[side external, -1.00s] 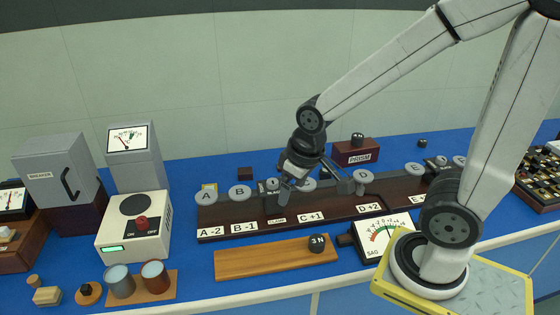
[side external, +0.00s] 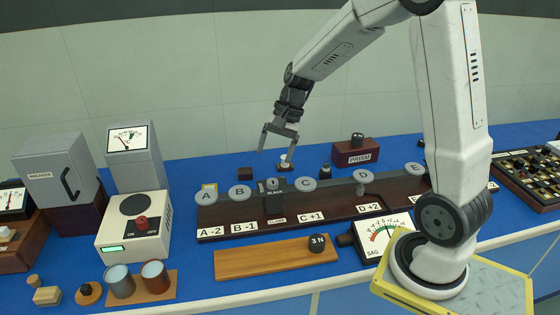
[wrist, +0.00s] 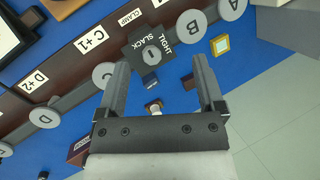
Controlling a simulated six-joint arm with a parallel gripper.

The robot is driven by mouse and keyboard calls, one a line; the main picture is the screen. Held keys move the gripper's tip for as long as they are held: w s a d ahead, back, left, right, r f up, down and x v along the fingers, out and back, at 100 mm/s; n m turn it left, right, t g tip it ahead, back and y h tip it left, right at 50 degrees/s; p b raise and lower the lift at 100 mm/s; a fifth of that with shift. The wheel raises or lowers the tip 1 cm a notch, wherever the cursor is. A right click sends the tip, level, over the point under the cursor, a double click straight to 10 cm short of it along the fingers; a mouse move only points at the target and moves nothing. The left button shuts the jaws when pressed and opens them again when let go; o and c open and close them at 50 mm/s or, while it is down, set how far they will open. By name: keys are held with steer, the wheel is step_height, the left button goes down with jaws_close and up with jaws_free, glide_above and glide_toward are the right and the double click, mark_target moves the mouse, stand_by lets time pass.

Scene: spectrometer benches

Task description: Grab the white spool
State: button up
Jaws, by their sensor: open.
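A small white piece that looks like the white spool (side external: 285,161) stands on the blue table behind the dark rail. In the wrist view the spool (wrist: 154,107) shows small, between the bases of the two fingers, partly hidden by the gripper body. My gripper (side external: 277,143) is open, its fingers spread above and close to the spool in the side view. In the wrist view my gripper (wrist: 161,64) has nothing between its fingertips; they overlie the rail area. I cannot tell the exact height gap.
The dark rail (side external: 340,210) with lettered grey discs and a clamp (side external: 272,188) runs in front. A dark block (side external: 245,173), a small dark weight (side external: 325,171) and the prism box (side external: 355,152) stand nearby. The blue table behind the rail is partly free.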

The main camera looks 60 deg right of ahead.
steer(key=w+d+m+t+y, duration=0.35)
steer(key=d+m, duration=0.45)
steer(key=d, duration=0.5)
steer(key=w+d+m+t+y, duration=0.2)
steer(key=d+m+t, duration=0.4)
steer(key=d, duration=0.7)
steer(key=shift+m+g, duration=0.45)
steer(key=shift+m, duration=0.05)
steer(key=f, duration=1.5)
steer(key=shift+w+d, duration=0.1)
steer(key=shift+d, duration=0.1)
steer(key=shift+f, duration=0.45)
steer(key=shift+w+a, duration=0.1)
steer(key=shift+d+f+x, duration=0.1)
steer(key=shift+x, duration=1.15)
steer(key=shift+d+f+x, duration=0.1)
steer(key=shift+f+x, duration=0.05)
steer(key=shift+x, duration=1.1)
steer(key=shift+d+f+x, duration=0.1)
steer(key=shift+x, duration=1.15)
steer(key=shift+w, duration=0.1)
jaws_close()
